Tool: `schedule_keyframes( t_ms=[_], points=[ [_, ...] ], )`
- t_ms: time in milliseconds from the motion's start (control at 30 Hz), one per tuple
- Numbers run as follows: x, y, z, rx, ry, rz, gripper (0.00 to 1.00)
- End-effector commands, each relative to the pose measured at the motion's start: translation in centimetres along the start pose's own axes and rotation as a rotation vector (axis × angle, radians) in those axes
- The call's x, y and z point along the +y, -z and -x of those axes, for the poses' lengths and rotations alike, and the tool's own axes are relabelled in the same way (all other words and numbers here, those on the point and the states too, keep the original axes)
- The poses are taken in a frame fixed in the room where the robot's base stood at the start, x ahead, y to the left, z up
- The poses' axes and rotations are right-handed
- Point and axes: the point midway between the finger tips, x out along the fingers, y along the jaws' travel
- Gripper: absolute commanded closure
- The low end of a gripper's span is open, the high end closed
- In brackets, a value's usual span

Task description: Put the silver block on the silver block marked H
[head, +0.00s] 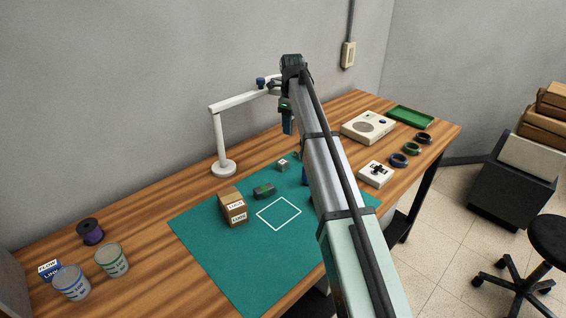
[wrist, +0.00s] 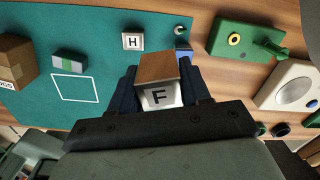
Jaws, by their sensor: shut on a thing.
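My gripper (wrist: 160,78) is shut on a block marked F (wrist: 160,97), with its dark blue fingers on either side. The block has a brown top face and a pale silver face with the letter. In the head view my gripper (head: 288,120) hangs high over the back of the green mat, and the held block cannot be made out there. The silver block marked H (wrist: 132,41) lies on the mat, apart from the gripper; it also shows small in the head view (head: 283,165). Its top is clear.
A cardboard box (head: 232,207) and a green-and-silver block (head: 264,190) stand beside a white square outline on the mat (head: 220,255). A blue object (wrist: 183,52) is right of the H block. A green fixture (wrist: 240,42) is farther right.

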Motion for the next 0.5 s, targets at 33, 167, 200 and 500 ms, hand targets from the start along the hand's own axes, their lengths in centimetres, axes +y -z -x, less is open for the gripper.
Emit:
schedule_keyframes(
  t_ms=[33, 167, 200, 500],
  points=[
    [1.3, -0.8, 0.2, -0.001, 0.001, 0.018, 0.91],
    [3.6, -1.8, 0.7, -0.001, 0.0, 0.051, 0.91],
    [4.1, -1.4, 0.8, 0.001, -0.003, 0.056, 0.91],
    [4.8, -0.5, -1.0, 0.021, -0.028, 0.089, 0.91]
  ],
)
